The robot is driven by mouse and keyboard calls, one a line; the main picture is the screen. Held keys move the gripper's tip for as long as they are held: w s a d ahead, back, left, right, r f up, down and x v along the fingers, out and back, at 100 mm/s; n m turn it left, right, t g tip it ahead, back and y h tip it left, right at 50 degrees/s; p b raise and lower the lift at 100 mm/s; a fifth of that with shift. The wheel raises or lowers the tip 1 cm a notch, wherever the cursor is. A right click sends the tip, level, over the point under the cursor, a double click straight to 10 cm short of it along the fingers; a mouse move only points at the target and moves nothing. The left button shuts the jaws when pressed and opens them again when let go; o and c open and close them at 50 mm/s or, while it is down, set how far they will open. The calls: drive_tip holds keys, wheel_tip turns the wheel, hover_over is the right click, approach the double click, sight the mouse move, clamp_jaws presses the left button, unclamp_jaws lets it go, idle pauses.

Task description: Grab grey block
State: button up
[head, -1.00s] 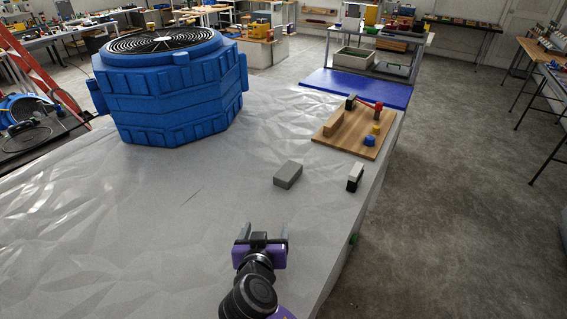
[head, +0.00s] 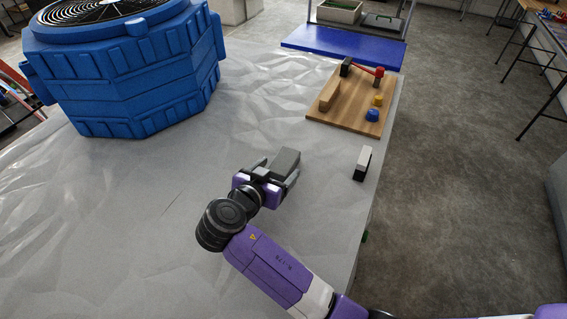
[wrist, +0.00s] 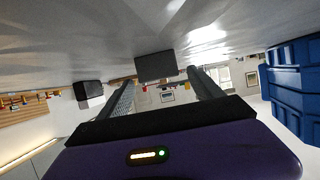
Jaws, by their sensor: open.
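The grey block (head: 286,160) lies on the grey covered table, ahead of my gripper (head: 274,172). My gripper is open and low over the table, with its fingers pointing at the block. In the head view the block's near end is at the fingers and partly hidden by them. In the wrist view, which is upside down, the grey block (wrist: 156,66) shows between the two finger tips, just beyond them. I cannot tell whether either finger touches it.
A black and white block (head: 363,163) stands to the right near the table edge. A wooden board (head: 345,118) with coloured pieces lies behind it. A large blue fan unit (head: 135,80) stands at the back left. The table's left front is clear.

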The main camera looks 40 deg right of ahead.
sight(283, 162)
drive_tip(key=x, duration=0.5)
drive_tip(key=shift+w+r+b, duration=0.1)
drive_tip(key=shift+r+b, duration=0.2)
drive_tip(key=c, duration=1.5)
drive_tip(key=shift+r, duration=0.1)
